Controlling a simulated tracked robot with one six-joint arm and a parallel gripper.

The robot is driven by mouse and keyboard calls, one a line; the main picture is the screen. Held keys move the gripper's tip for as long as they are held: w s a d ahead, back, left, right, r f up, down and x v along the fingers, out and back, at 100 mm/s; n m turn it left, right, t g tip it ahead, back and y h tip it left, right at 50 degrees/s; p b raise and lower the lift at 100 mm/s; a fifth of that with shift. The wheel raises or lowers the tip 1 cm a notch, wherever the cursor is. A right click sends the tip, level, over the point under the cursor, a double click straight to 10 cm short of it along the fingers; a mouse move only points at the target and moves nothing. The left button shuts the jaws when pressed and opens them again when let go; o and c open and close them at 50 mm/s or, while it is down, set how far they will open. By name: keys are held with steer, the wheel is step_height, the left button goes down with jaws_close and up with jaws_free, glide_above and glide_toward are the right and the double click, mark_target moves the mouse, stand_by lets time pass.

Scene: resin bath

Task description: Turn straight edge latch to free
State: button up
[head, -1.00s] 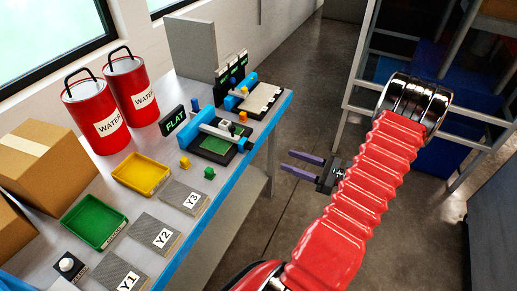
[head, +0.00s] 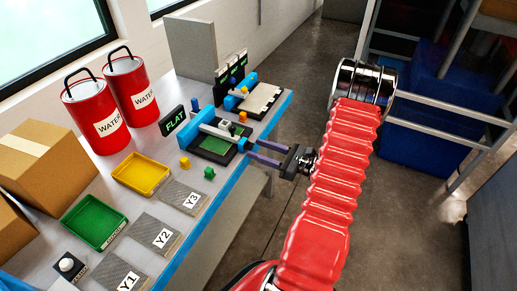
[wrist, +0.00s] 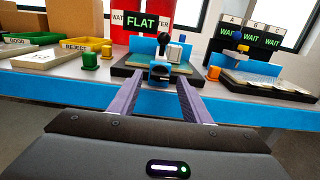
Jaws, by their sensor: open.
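My gripper (head: 252,149) is open and empty at the bench's front edge, just short of the fixture. In the wrist view its purple fingers (wrist: 160,90) point at the straight edge's near end, one on each side.
A second fixture (head: 258,100) with a pale plate stands to the right. Yellow (head: 141,173) and green (head: 94,222) trays, small cubes, labelled pads and red WATER cans (head: 108,107) share the bench.

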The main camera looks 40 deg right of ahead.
steer(key=shift+w+a, duration=0.2)
steer(key=shift+w, duration=0.35)
steer(key=shift+c, duration=0.5)
steer(key=shift+d, duration=0.1)
steer(key=c, duration=0.9)
steer(key=shift+c, duration=0.2)
